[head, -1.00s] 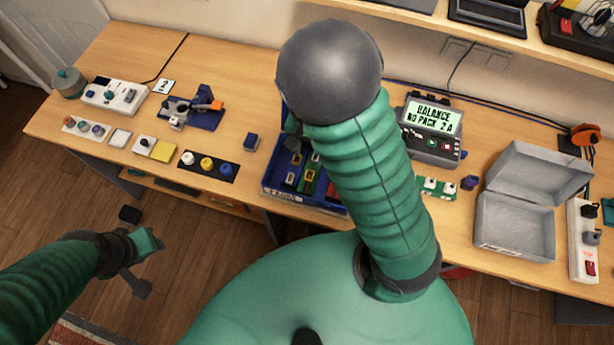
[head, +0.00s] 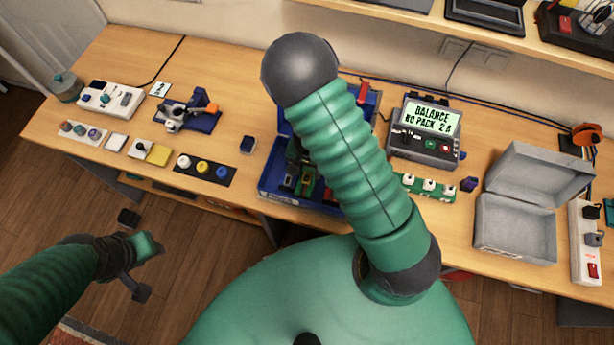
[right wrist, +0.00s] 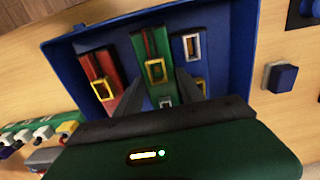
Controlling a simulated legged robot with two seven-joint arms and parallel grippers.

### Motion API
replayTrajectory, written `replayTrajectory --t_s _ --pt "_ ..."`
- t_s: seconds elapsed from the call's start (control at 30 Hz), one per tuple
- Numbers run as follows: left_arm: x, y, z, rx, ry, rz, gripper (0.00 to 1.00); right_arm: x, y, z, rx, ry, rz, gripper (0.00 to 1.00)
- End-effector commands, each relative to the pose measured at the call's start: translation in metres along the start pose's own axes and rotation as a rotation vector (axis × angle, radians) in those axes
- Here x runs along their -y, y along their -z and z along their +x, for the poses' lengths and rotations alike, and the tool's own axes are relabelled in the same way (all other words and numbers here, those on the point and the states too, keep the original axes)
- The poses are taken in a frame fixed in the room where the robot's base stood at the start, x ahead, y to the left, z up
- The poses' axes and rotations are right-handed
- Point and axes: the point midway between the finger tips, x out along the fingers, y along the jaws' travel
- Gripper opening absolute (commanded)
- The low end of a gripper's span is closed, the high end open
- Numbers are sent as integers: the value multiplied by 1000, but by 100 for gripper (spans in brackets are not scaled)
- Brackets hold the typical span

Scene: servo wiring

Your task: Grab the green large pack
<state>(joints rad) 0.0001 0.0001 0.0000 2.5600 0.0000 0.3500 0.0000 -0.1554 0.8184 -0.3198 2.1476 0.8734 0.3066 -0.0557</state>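A green pack (right wrist: 147,46) with a yellow frame stands in the blue tray (right wrist: 240,60), between a red pack (right wrist: 92,66) and a blue pack (right wrist: 190,30). My right gripper (right wrist: 160,76) is open in the right wrist view. Its two dark fingers lie on either side of the green pack's near part, and I cannot tell whether they touch it. In the head view my right arm covers much of the tray (head: 268,190) and most of the packs. My left gripper (head: 136,256) hangs open and empty in front of the table, at the lower left.
A charger (head: 425,135) whose screen reads "BALANCE" stands right of the tray. A grey open box (head: 515,225) is farther right. A small dark blue block (head: 248,144) lies left of the tray. The wooden table has clear strips between things.

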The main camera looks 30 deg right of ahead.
Motion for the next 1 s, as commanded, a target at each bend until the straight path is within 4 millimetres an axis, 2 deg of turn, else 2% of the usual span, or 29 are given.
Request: replayTrajectory --t_s 0.03,0.3,1.0 --pt "0 0 0 0 0 0 36 0 0 1 -1 -1 0 35" --pt "0 0 0 0 0 0 36 2 -1 1 -1 -3 -2 0" --pt "0 0 1 0 0 0 36 1 -3 1 3 -3 -3 0"
